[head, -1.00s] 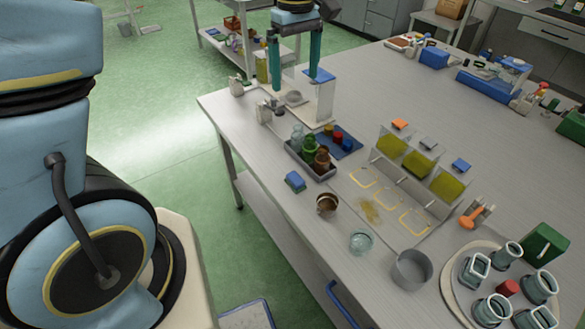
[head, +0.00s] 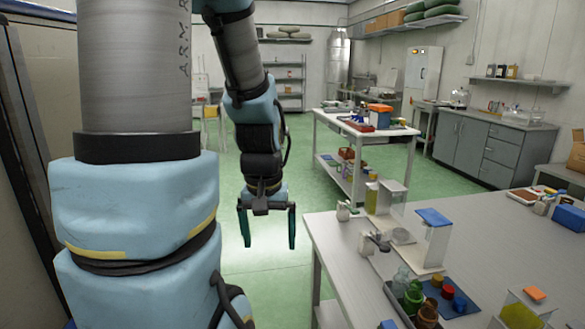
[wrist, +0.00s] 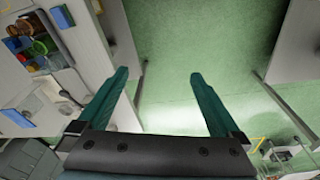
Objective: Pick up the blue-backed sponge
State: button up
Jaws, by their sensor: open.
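Only the top of a small blue thing (head: 388,325), which looks like the blue-backed sponge, shows at the bottom edge of the head view, on the table beside the bottle tray. The rest of it is cut off. My gripper (head: 267,236) hangs pointing down, left of the table's edge and well away from the sponge. Its two teal fingers are apart with nothing between them. In the wrist view my open gripper (wrist: 159,76) has green floor between its fingers. I cannot pick out the sponge for sure there.
The grey tray with bottles (head: 388,290) and a white stand with a blue top (head: 434,245) are on the long table (head: 480,228). A shelved cart (head: 368,140) stands behind it. Green floor (head: 300,160) is open around my gripper.

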jog(key=shift+s+a+f, duration=0.25)
jog(key=shift+s+a, duration=0.1)
jog(key=shift+a, duration=0.4)
jog(key=shift+c, duration=0.2)
jog(key=shift+s+a, duration=0.15)
jog(key=shift+a, duration=0.15)
jog(key=c, duration=0.3)
jog(key=d+f+m, duration=0.1)
jog(key=d+m, duration=0.1)
jog(key=w+d+f+m+b, duration=0.1)
jog(key=d+m, duration=0.1)
jog(key=m, duration=0.1)
jog(key=w+d+f+m, duration=0.1)
jog(key=m, duration=0.1)
jog(key=shift+d+m, duration=0.3)
jog(key=shift+d, duration=0.1)
jog(key=m+g+b, duration=0.1)
jog(key=m+b, duration=0.2)
jog(key=m, duration=2.2)
send_near(392, 328)
notch_tip(392, 328, down, 3)
jog(key=shift+w+d+r, duration=0.1)
jog(key=shift+d, duration=0.05)
jog(key=shift+f+p, duration=0.7)
jog(key=shift+f, duration=2.3)
